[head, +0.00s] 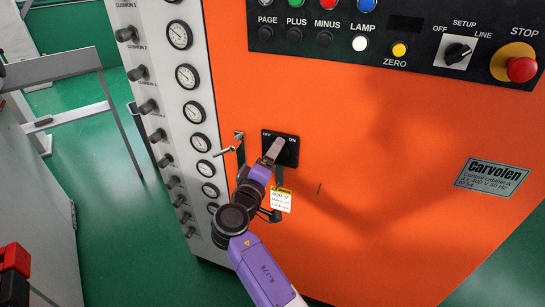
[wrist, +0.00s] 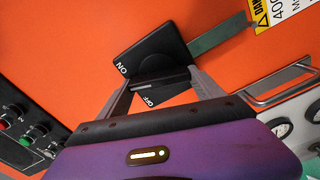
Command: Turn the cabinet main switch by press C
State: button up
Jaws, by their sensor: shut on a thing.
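The cabinet main switch is a black square plate (head: 291,142) with OFF and ON marks on the orange cabinet front (head: 330,110). It also shows in the wrist view (wrist: 148,52), with the OFF and ON marks turned. My gripper (head: 274,150) reaches it from below in the head view. In the wrist view my gripper (wrist: 158,86) has its two fingers on either side of the dark switch handle (wrist: 160,86), shut on it. The fingers hide part of the plate, and the exact angle of the handle is hard to read.
A yellow-topped danger tag (head: 281,199) hangs just below the switch. A metal latch handle (head: 225,151) sits to its left. A column of gauges (head: 191,113) lines the grey panel. A red stop button (head: 521,69) is at the upper right. Green floor (head: 135,190) is open at the left.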

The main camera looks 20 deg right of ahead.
jog(key=n+p, duration=0.1)
jog(key=n, duration=0.2)
jog(key=shift+n, duration=0.4)
jog(key=n+p, duration=0.1)
jog(key=n, duration=0.2)
jog(key=shift+f+n+p, duration=0.1)
jog(key=shift+n+p, duration=0.2)
jog(key=shift+p, duration=0.1)
jog(key=n+p, duration=0.2)
jog(key=n, duration=0.1)
jog(key=n+p, duration=0.1)
jog(key=n, duration=0.1)
jog(key=shift+f, duration=0.25)
jog(key=shift+n, duration=0.3)
jog(key=o, duration=1.4)
jog(key=shift+c, duration=0.2)
jog(key=shift+s, duration=0.1)
jog(key=b+v, duration=0.1)
jog(key=v, duration=0.6)
jog(key=shift+s+a, duration=0.25)
jog(key=shift+s, duration=0.05)
